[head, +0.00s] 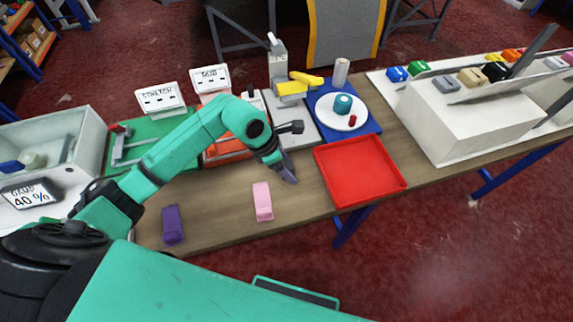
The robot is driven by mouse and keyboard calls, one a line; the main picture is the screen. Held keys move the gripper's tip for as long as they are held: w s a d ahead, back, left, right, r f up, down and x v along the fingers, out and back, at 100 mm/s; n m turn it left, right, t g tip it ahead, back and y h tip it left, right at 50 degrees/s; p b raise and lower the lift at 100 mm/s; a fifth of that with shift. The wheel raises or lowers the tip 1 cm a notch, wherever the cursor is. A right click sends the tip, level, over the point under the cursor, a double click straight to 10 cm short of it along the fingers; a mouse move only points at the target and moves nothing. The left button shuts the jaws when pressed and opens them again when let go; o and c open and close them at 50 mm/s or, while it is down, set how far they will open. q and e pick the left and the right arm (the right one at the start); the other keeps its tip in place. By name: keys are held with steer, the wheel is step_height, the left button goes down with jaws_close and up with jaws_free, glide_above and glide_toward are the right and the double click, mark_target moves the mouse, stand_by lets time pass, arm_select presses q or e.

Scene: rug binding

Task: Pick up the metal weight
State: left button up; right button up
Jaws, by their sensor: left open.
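My left arm reaches in from the left over the wooden table (215,215). My left gripper (288,172) points down over the table, just left of the red tray (360,171). It is open, and I see nothing between its fingers. I cannot make out a metal weight with certainty; it may be hidden behind my arm or gripper. A pink block (262,202) lies on the table in front of the gripper, apart from it. A purple block (172,224) lies further left. My right gripper is not in view.
Behind the gripper stand a grey machine with yellow parts (291,88) and a blue mat (371,127) with a white plate (333,119) bearing a teal roll (343,104). A white box (460,125) stands right. The table's front strip is mostly clear.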

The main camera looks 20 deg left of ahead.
arm_select(q)
steer(key=shift+w+f, duration=0.1)
steer(key=shift+c, duration=0.3)
jaws_close()
steer(key=shift+w, duration=0.1)
